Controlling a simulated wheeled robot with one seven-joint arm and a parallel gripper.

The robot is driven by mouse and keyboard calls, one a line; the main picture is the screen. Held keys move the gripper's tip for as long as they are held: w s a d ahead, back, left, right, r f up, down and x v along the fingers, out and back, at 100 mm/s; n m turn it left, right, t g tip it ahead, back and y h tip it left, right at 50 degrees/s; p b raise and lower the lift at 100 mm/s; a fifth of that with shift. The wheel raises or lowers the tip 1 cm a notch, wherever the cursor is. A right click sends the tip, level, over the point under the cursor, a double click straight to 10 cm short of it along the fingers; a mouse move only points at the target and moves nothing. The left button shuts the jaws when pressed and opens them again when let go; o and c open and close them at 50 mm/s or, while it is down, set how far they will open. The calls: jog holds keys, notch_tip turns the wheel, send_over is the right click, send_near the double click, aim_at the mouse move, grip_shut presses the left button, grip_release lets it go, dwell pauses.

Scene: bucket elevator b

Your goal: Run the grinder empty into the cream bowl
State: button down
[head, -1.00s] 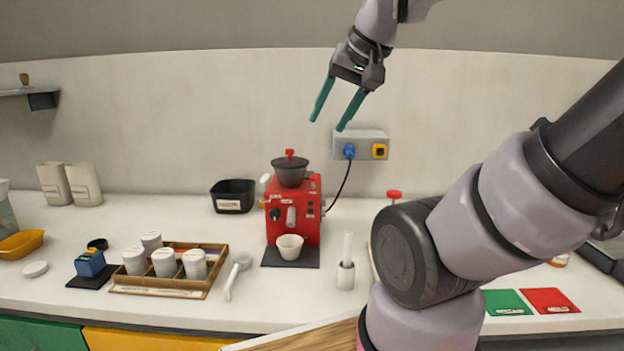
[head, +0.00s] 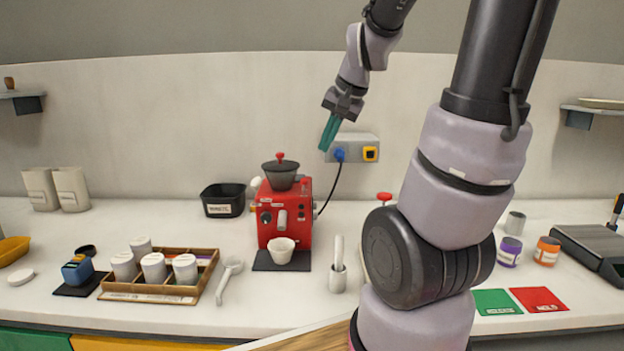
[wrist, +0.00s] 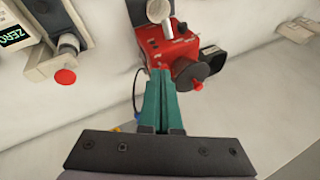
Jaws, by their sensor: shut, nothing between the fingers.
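The red grinder (head: 286,212) stands on the counter with a dark lidded hopper and red knob on top; it also shows in the wrist view (wrist: 160,46). The cream bowl (head: 282,250) sits upright on a dark mat in front of the grinder, under its spout. A cable runs from the grinder to a blue plug (head: 340,154) in the wall socket box. My gripper (head: 327,144) is shut and empty, in the air above and right of the grinder, in front of the socket box. In the wrist view its teal fingers (wrist: 161,76) are together, overlapping the grinder's edge.
A wooden tray of white-lidded jars (head: 158,284) and a white scoop (head: 228,276) lie left of the bowl. A brush holder (head: 338,279) stands to the right. A black bin (head: 223,199) is left of the grinder. A red-knobbed device (wrist: 65,76) shows in the wrist view.

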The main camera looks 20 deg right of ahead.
aim_at(304, 187)
jog(key=w+d+f+m, duration=0.1)
jog(key=w+d+f, duration=0.2)
jog(key=f, duration=0.1)
jog(key=shift+w+d+f+m, duration=0.15)
jog(key=shift+d+f+m, duration=0.15)
jog(key=shift+d, duration=0.1)
jog(key=w+a+f, duration=0.3)
jog(key=w+f, duration=0.4)
jog(key=f, duration=0.1)
jog(key=shift+w, duration=0.4)
